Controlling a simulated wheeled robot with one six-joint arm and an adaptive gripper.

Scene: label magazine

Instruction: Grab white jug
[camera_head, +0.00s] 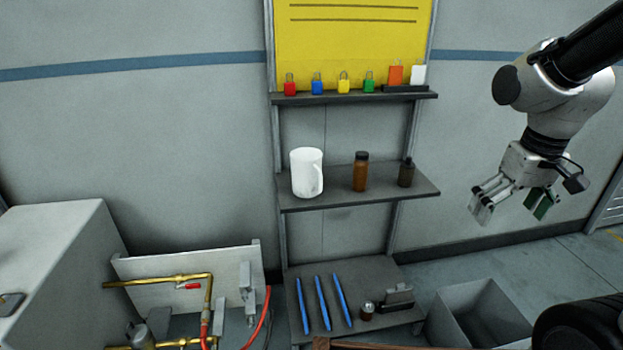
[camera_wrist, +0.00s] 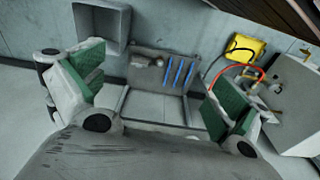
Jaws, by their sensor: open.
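The white jug (camera_head: 306,172) stands upright at the left end of the middle shelf (camera_head: 350,197), with its handle toward the right front. My gripper (camera_head: 512,207) is open and empty. In the head view it hangs in the air to the right of the shelves, well apart from the jug. In the wrist view the two green-padded fingers of my gripper (camera_wrist: 148,95) are spread wide with nothing between them. I cannot make out the jug in the wrist view.
A brown bottle (camera_head: 360,171) and a small dark bottle (camera_head: 406,173) stand right of the jug. Coloured padlocks (camera_head: 343,84) line the upper shelf. Blue pens (camera_head: 322,303) lie on the lowest shelf. A grey bin (camera_head: 480,315) and brass pipework (camera_head: 165,280) are below.

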